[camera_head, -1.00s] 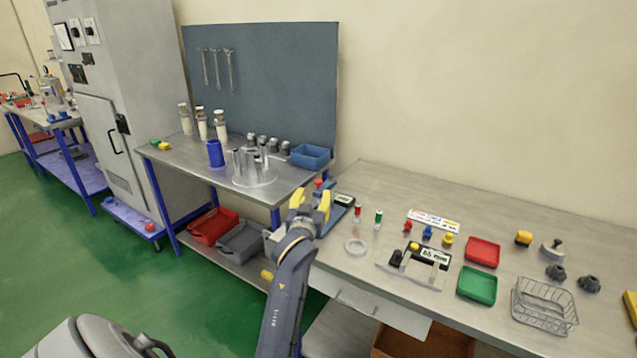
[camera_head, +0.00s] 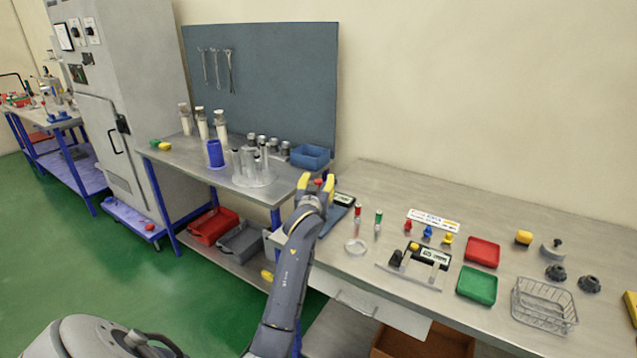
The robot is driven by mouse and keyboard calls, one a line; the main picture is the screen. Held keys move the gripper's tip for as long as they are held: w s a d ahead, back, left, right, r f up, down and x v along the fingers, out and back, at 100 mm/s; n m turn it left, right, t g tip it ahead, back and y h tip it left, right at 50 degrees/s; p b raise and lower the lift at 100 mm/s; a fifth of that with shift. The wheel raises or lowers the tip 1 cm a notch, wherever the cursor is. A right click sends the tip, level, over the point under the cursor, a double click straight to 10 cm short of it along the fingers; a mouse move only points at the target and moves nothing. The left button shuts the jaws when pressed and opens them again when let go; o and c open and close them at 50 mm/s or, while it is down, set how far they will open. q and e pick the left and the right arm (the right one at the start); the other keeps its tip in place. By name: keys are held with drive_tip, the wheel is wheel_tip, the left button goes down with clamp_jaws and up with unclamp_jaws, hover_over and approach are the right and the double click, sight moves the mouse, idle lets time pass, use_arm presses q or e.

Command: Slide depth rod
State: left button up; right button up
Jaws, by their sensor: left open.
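My left gripper (camera_head: 316,184) reaches up from below to the back left corner of the right-hand bench. Its yellow fingers are apart. A small red knob (camera_head: 318,182) shows between the fingertips; I cannot tell whether they touch it. Beside it, to the right, is a dark device with a small display (camera_head: 343,199), partly hidden by my gripper. I cannot make out a depth rod for sure; the part under the red knob is hidden. My right gripper is not in view.
On the bench (camera_head: 390,190) stand a red-topped and a green-topped vial (camera_head: 378,216), a clear ring (camera_head: 356,246), a fixture with a display (camera_head: 436,256), a red tray (camera_head: 482,252), a green tray (camera_head: 477,285) and a wire basket (camera_head: 543,305). The left bench holds clear cylinders (camera_head: 255,165).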

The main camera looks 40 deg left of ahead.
use_arm(q)
drive_tip(key=shift+c, duration=0.4)
clamp_jaws()
